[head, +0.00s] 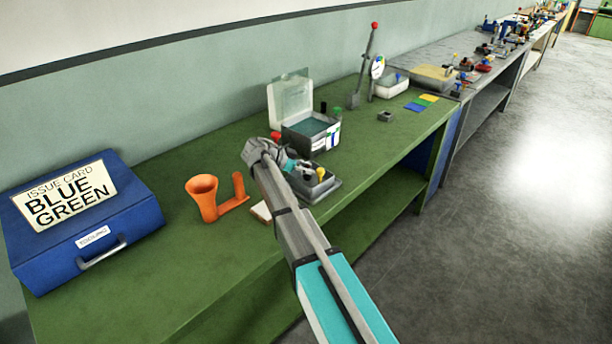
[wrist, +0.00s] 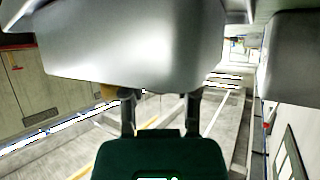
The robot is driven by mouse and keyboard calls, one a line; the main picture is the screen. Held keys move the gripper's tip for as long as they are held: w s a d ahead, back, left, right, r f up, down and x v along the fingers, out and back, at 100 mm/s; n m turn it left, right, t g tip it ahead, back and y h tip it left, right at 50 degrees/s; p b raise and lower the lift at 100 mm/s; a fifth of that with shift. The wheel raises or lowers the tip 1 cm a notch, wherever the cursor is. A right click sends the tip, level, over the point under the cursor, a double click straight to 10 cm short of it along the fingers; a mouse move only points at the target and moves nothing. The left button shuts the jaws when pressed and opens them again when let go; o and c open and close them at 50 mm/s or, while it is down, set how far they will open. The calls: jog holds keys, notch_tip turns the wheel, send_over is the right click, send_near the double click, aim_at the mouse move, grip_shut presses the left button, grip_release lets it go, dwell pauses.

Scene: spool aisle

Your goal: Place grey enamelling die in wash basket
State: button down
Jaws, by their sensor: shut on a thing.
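My gripper (wrist: 160,98) shows two dark fingers in the wrist view, their ends cut off by a large grey part of my arm. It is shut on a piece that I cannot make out. In the head view my arm reaches over the green bench, and its end hides most of the gripper. This end is just above and beside a grey tray (head: 330,187) with several small pieces in it. A small grey block (head: 386,116) lies farther along the bench. I cannot tell which container is the wash basket.
A blue case (head: 130,205) with a "BLUE GREEN" card stands at left. An orange holder (head: 203,200) is left of my arm. An open clear-lidded box (head: 291,105) is behind it. A red-knobbed lever press (head: 358,92) stands farther back. Bare bench (head: 375,150) lies right of the tray.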

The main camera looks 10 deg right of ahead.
jog(key=shift+f, duration=0.4)
jog(key=shift+f, duration=0.1)
jog(key=shift+c, duration=1.8)
grip_release()
jog(key=shift+a+r, duration=0.1)
jog(key=shift+r, duration=0.15)
jog(key=p+v, duration=0.5)
jog(key=v, duration=0.6)
jog(key=shift+a, duration=0.4)
jog(key=shift+r, duration=0.1)
